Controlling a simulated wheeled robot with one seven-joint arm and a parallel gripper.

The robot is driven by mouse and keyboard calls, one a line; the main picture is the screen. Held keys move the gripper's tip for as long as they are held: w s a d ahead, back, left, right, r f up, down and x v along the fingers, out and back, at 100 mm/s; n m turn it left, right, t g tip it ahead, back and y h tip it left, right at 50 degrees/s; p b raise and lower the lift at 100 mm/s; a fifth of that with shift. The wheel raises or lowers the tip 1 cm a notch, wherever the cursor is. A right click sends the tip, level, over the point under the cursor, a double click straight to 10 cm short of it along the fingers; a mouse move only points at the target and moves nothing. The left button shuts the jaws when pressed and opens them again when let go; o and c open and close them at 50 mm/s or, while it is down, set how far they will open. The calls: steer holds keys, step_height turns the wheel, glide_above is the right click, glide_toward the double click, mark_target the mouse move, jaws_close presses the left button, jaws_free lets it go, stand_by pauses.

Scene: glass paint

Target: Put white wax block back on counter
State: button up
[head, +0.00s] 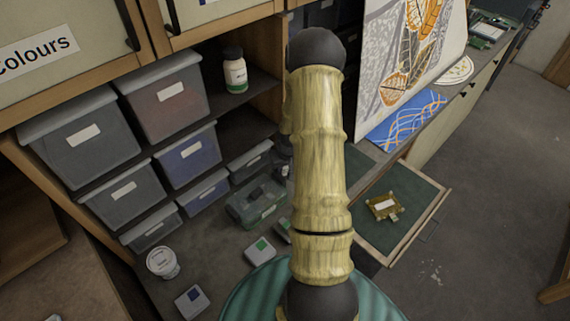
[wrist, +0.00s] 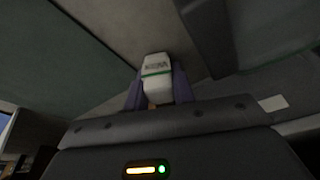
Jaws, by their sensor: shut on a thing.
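In the wrist view my gripper (wrist: 156,92) is shut on a white block (wrist: 157,66) with dark print and a green band. The block sits between the two purple-grey fingers, and its top end sticks out past them. In the head view my arm fills the middle of the picture and hides the gripper and the held block. The counter (head: 225,265) below the shelves shows to the left of my arm.
On the counter are a white tub (head: 162,262), a block with a blue label (head: 191,300), a block with a green label (head: 261,251) and a clear green box (head: 256,203). Grey bins (head: 80,140) fill the shelves. A green-lined drawer (head: 395,235) stands open at right.

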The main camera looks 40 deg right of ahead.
steer(key=shift+s, duration=0.15)
steer(key=shift+f, duration=0.15)
steer(key=o, duration=1)
steer(key=shift+s+d+r+b, duration=0.1)
steer(key=shift+r+b, duration=0.3)
steer(key=shift+r, duration=0.25)
steer(key=b+v, duration=0.3)
steer(key=v, duration=0.8)
